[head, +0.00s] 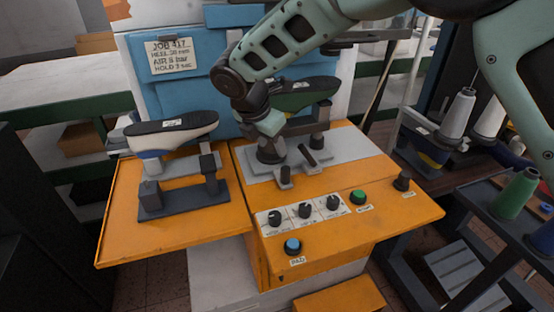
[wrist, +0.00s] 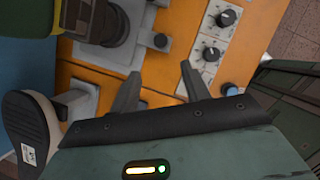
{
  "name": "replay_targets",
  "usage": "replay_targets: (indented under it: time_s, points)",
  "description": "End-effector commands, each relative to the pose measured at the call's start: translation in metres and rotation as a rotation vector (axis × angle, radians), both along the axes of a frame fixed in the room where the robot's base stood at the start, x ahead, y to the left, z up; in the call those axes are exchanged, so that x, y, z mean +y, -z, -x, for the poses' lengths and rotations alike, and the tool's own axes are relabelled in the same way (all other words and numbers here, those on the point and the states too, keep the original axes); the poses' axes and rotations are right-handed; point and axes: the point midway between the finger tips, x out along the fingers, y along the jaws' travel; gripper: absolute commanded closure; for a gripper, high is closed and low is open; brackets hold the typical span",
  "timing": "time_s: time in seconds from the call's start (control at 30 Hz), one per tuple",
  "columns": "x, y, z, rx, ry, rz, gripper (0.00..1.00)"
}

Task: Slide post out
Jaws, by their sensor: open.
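On the right station, a dark round post (wrist: 108,22) with a wide collar stands on a grey plate (head: 350,163) and carries a green shoe last (head: 305,93). My gripper (wrist: 160,85) is open, with both dark fingers apart and nothing between them in the wrist view. It hangs over the orange bench, beside the post and apart from it. A small dark knob (wrist: 160,40) on a grey bracket lies just beyond the fingertips. In the head view, my arm hides part of the post and last, and the fingertips are hard to make out.
A black-soled last (head: 172,133) stands on the left fixture, whose dark base (head: 185,202) rests on the orange bench (head: 120,240). Dials (head: 305,211), a green button (head: 358,197) and a blue button (head: 292,246) sit in front. Thread cones (head: 458,108) stand right.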

Motion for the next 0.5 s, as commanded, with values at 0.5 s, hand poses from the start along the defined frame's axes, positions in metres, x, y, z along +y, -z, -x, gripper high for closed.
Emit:
replay_targets:
  time_s: [0.5]
  points:
    - [0.011,-0.038,0.012,0.001,-0.001,0.000,0.54]
